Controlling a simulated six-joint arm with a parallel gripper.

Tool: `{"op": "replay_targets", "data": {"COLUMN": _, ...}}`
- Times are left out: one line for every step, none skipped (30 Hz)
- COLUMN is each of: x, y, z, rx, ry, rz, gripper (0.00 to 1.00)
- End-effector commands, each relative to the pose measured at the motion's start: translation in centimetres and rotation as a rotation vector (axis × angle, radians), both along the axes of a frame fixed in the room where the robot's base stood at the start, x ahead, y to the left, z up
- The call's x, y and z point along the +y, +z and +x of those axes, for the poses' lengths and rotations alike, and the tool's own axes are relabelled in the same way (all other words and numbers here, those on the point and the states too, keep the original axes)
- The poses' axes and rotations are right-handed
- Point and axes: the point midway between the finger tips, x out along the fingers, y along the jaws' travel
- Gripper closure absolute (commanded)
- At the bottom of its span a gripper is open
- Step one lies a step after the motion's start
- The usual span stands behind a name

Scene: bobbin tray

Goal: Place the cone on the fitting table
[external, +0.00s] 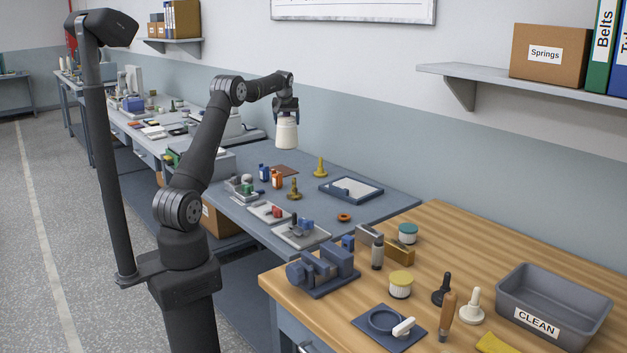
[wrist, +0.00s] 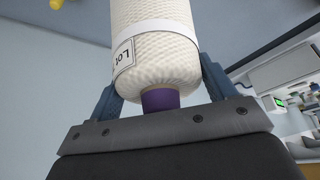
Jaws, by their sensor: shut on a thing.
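The cone (external: 287,135) is a cream-white yarn package, held upright in the air above the grey-blue table (external: 375,211). In the wrist view the cone (wrist: 158,60) shows its textured winding, a purple core end and a label reading "Lot". My gripper (external: 286,110) is shut on the cone, one finger on each side of it. The cone is clear of the table surface. Two tables are near: the grey-blue one and a wooden-topped bench (external: 455,235) in front right. No label shows which is the fitting table.
The bench holds a vise (external: 323,270), jars (external: 401,284) and a CLEAN bin (external: 553,303). A shelf (external: 475,72) juts from the wall.

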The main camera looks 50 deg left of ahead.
Motion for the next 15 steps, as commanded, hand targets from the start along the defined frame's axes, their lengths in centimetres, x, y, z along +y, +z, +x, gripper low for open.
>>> {"op": "replay_targets", "data": {"x": 2.0, "y": 0.0, "z": -1.2, "rx": -0.001, "ry": 0.032, "rz": 0.001, "gripper": 0.73}}
{"op": "replay_targets", "data": {"x": 2.9, "y": 0.0, "z": -1.7, "rx": -0.002, "ry": 0.046, "rz": 0.001, "gripper": 0.73}}
{"op": "replay_targets", "data": {"x": 4.0, "y": 0.0, "z": -2.4, "rx": -0.002, "ry": 0.064, "rz": 0.001, "gripper": 0.73}}
{"op": "replay_targets", "data": {"x": 4.6, "y": 0.0, "z": -2.8, "rx": -0.001, "ry": 0.075, "rz": 0.000, "gripper": 0.73}}
{"op": "replay_targets", "data": {"x": 5.2, "y": -0.1, "z": -3.2, "rx": -0.002, "ry": 0.085, "rz": 0.001, "gripper": 0.73}}
{"op": "replay_targets", "data": {"x": 5.8, "y": -0.1, "z": -3.6, "rx": -0.002, "ry": 0.096, "rz": 0.001, "gripper": 0.73}}
{"op": "replay_targets", "data": {"x": 6.2, "y": -0.1, "z": -3.9, "rx": -0.002, "ry": 0.103, "rz": 0.001, "gripper": 0.73}}
{"op": "replay_targets", "data": {"x": 6.5, "y": -0.1, "z": -4.1, "rx": -0.002, "ry": 0.108, "rz": 0.000, "gripper": 0.73}}
{"op": "replay_targets", "data": {"x": 7.0, "y": -0.2, "z": -4.3, "rx": -0.001, "ry": 0.114, "rz": 0.000, "gripper": 0.73}}
{"op": "replay_targets", "data": {"x": 7.3, "y": -0.4, "z": -4.5, "rx": -0.001, "ry": 0.117, "rz": 0.000, "gripper": 0.73}}
{"op": "replay_targets", "data": {"x": 7.7, "y": -0.6, "z": -4.6, "rx": -0.001, "ry": 0.119, "rz": -0.001, "gripper": 0.73}}
{"op": "replay_targets", "data": {"x": 8.3, "y": -1.0, "z": -4.8, "rx": 0.001, "ry": 0.120, "rz": -0.001, "gripper": 0.73}}
{"op": "replay_targets", "data": {"x": 8.8, "y": -1.3, "z": -4.9, "rx": 0.000, "ry": 0.121, "rz": -0.001, "gripper": 0.73}}
{"op": "replay_targets", "data": {"x": 9.4, "y": -1.6, "z": -5.0, "rx": 0.000, "ry": 0.122, "rz": -0.001, "gripper": 0.73}}
{"op": "replay_targets", "data": {"x": 10.3, "y": -2.2, "z": -5.3, "rx": 0.000, "ry": 0.123, "rz": -0.002, "gripper": 0.73}}
